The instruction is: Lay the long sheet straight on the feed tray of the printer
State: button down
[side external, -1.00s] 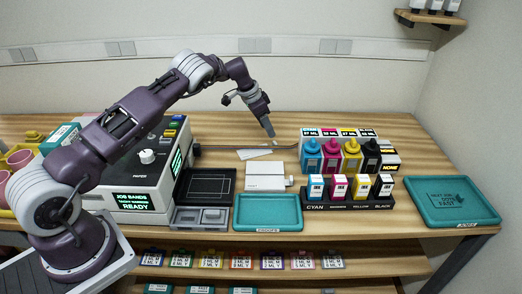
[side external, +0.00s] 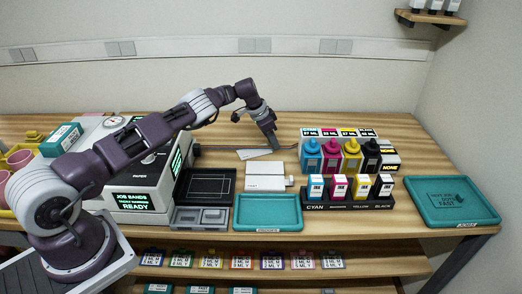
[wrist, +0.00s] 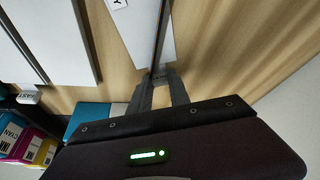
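A white sheet (side external: 256,154) lies on the wooden table behind the white box. My gripper (side external: 274,147) points down at its right part, low over the table. In the wrist view a white strip, apparently the sheet (wrist: 140,32), runs from the top edge to my fingertips (wrist: 160,75). The fingertips sit close together at its near end; whether they touch or grip it I cannot tell. The printer (side external: 140,190) stands at left with a lit READY screen. A black framed tray (side external: 206,186), possibly its feed tray, lies at its right side.
A white box (side external: 266,177) and a teal tray (side external: 267,212) stand in front. Ink bottles (side external: 332,158) and cartridges (side external: 338,188) stand to the right. Another teal tray (side external: 452,202) lies at far right.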

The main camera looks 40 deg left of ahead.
notch_tip(320, 180, up, 13)
jog(key=n, duration=0.1)
jog(key=s+d+r+n+y, duration=0.2)
jog(key=s+d+r+n, duration=0.35)
jog(key=s, duration=0.75)
jog(key=s+d+m+h, duration=0.1)
jog(key=s+d+m, duration=0.15)
jog(key=s, duration=0.35)
jog(key=s+d+m, duration=0.2)
jog(key=s+d, duration=0.2)
jog(key=s, duration=0.1)
jog(key=m+h, duration=0.2)
jog(key=m, duration=0.4)
send_over(233, 186)
jog(key=shift+g, duration=0.4)
jog(key=f, duration=1.1)
jog(key=s+a+f, duration=0.1)
jog(key=f, duration=0.5)
